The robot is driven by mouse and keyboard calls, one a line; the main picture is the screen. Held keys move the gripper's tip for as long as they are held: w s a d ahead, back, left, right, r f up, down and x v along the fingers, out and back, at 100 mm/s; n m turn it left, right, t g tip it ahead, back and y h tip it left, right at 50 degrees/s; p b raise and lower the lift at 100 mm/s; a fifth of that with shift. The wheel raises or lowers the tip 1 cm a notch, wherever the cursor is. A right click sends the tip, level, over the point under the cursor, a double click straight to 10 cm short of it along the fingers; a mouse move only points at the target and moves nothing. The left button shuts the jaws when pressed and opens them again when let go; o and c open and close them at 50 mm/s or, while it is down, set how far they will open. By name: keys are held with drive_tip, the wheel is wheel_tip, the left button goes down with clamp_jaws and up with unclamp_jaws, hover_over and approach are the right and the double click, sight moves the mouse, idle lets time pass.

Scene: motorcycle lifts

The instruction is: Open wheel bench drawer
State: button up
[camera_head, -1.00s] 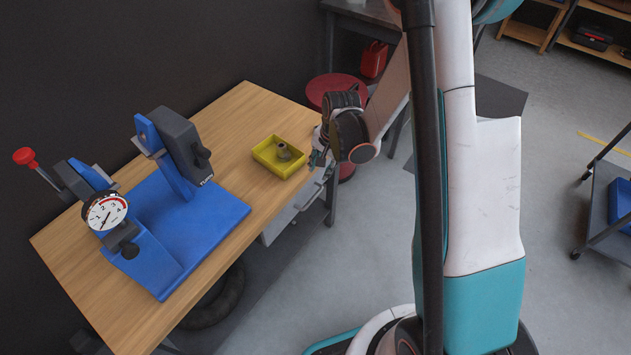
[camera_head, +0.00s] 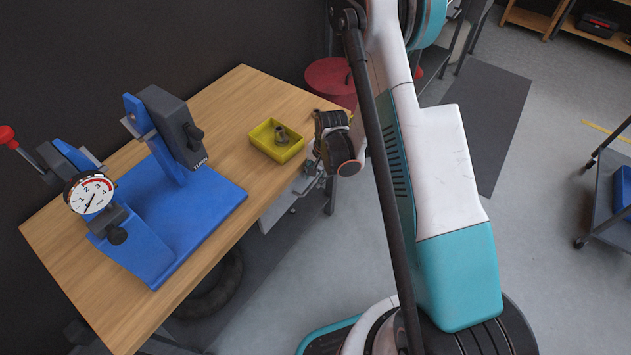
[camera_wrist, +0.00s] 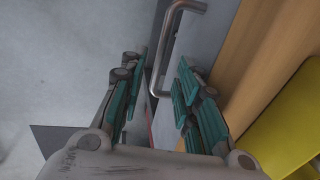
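The wheel bench (camera_head: 120,290) has a wooden top, with a grey drawer (camera_head: 275,213) under its front edge near the right end; it looks shut. My gripper (camera_head: 312,182) is at this edge, by the drawer front, partly hidden by my wrist. In the wrist view the drawer's metal bar handle (camera_wrist: 162,55) runs down from the top, against the grey drawer front (camera_wrist: 218,22). My gripper (camera_wrist: 158,85) is open there, its teal pads apart, with the handle's lower part between and just beyond the tips. I cannot tell whether a pad touches it.
A yellow bin (camera_head: 273,152) holding a small metal part (camera_head: 282,136) sits on the bench near my gripper. A blue wheel stand (camera_head: 165,225) with a dial (camera_head: 90,194) stands further left. A red stool (camera_head: 330,80) is behind. Clear floor lies right; a cart (camera_head: 608,210) stands far right.

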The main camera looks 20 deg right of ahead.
drive_tip(key=shift+w+a+f+b, duration=0.15)
drive_tip(key=shift+f+b, duration=0.15)
drive_tip(key=shift+f, duration=0.85)
clamp_jaws()
